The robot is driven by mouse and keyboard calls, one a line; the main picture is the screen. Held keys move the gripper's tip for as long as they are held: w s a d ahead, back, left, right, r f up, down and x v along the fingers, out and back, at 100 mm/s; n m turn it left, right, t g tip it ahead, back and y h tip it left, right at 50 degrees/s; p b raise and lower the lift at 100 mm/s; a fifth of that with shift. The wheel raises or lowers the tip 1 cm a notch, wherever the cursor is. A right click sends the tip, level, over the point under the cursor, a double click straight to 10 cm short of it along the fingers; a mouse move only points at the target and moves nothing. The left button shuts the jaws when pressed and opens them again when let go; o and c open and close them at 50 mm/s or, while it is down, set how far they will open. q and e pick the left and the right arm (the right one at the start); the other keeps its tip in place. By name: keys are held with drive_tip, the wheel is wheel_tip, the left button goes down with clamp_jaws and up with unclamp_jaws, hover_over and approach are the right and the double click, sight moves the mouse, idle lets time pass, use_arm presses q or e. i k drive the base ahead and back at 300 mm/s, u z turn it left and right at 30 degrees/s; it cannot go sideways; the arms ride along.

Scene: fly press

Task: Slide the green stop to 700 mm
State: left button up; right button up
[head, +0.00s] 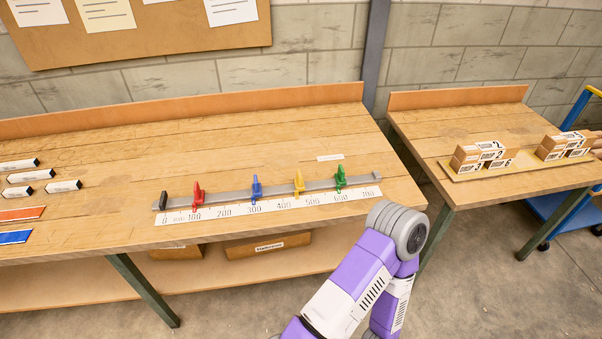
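The green stop (340,176) stands upright on a long grey rail (225,198) on the wooden workbench (120,214). It is near the rail's right end, about level with the 600 mark. A white scale strip (268,206) lies along the rail's front edge, with 0 at the left and 700 near the right end. The yellow stop (299,182), blue stop (257,188) and red stop (197,195) stand to the left of the green one. A purple and white arm of mine is bent at the bench's front right; its gripper is out of view. My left gripper is not in view.
A small white label (330,157) lies behind the rail. A second bench (450,138) at right holds boxes (484,155). The bench between is clear.

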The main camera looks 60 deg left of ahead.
sight(340, 178)
drive_tip(key=u, duration=1.85)
